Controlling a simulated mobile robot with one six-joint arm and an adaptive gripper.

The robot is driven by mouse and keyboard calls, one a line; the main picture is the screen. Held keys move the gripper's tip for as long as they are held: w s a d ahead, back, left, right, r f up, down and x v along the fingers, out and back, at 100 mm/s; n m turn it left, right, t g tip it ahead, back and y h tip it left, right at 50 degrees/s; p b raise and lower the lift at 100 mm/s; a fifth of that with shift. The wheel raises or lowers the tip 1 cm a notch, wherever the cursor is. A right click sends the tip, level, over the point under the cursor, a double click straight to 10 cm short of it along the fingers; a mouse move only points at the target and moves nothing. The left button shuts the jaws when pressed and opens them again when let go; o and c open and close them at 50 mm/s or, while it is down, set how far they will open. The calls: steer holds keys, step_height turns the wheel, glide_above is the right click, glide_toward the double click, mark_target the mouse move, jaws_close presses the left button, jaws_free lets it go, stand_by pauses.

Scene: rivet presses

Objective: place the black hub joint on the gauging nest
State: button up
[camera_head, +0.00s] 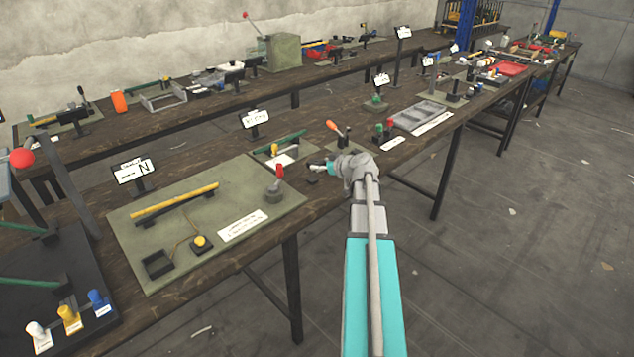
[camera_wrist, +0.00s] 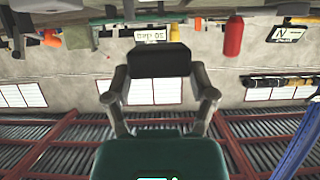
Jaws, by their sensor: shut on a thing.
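My gripper (camera_head: 325,168) reaches out over the near bench, close to its front edge. In the wrist view, which is upside down, its two fingers (camera_wrist: 160,92) are shut on a dark block, the black hub joint (camera_wrist: 160,59). The hub joint is held at the fingertips, clear of other things in that view. In the head view it is too small and too close to the gripper to make out surely. I cannot tell which fixture is the gauging nest; its label is not readable.
A green board (camera_head: 135,262) with a yellow bar and a red-handled post (camera_head: 277,184) lies left of the gripper. An orange-handled lever (camera_head: 336,128) stands just behind it. A grey tray (camera_head: 420,115) lies to the right. Small sign stands (camera_head: 255,120) rise along the bench.

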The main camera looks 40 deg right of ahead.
mark_target(317, 185)
steer(key=shift+w+d+f+b, duration=0.15)
steer(key=shift+w+f+b, duration=0.95)
steer(key=shift+f, duration=0.25)
steer(key=shift+w+f+b, duration=0.5)
steer(key=shift+f+b, duration=0.05)
steer(key=shift+f, duration=0.15)
steer(key=shift+f+b, duration=1.1)
steer(key=shift+b, duration=0.05)
steer(key=shift+f, duration=0.2)
steer(key=o, duration=1)
steer(key=shift+o, duration=0.2)
steer(key=p+v, duration=0.5)
steer(key=v, duration=0.9)
